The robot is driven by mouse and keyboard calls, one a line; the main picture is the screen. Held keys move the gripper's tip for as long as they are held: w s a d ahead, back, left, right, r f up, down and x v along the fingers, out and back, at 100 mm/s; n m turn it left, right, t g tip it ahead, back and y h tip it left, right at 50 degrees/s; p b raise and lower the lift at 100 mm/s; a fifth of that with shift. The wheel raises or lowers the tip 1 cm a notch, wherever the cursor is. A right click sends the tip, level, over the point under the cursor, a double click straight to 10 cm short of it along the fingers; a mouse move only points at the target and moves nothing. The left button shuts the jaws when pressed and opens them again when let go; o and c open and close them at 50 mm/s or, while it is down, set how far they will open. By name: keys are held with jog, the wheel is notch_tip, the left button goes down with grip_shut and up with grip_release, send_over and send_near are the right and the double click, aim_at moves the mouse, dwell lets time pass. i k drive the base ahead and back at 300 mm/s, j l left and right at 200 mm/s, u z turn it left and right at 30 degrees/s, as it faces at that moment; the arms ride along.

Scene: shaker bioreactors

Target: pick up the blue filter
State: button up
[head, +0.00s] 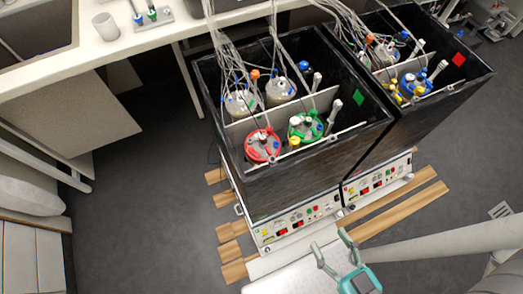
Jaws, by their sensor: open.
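Several small blue parts show, and I cannot tell for sure which is the blue filter. A small blue piece (152,15) stands in a flat holder (163,18) on the white counter, beside a green one. A blue cap (303,66) sits on a vessel in the left black box, and a blue-lidded vessel (415,85) stands in the right box. My gripper (330,242) is at the bottom, in front of the shaker units. Its two fingers are spread with nothing between them, well apart from all these blue parts.
Two open black boxes (300,172) with vessels and hanging tubes sit on shaker units with control panels (300,222). A red-lidded (262,147) and a green-lidded vessel (304,128) stand in the left one. The counter (70,62) holds a white cup (105,27). Grey floor is free at left.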

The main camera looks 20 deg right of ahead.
aim_at(138, 18)
jog(key=j, duration=0.5)
jog(key=i+j+u, duration=0.15)
jog(key=j, duration=0.9)
jog(key=i+j+u, duration=0.25)
jog(key=i+j+z, duration=0.1)
jog(key=i+j, duration=0.15)
jog(key=i, duration=0.25)
jog(key=k+j+z, duration=0.35)
jog(key=i+j, duration=0.05)
jog(key=i, duration=0.05)
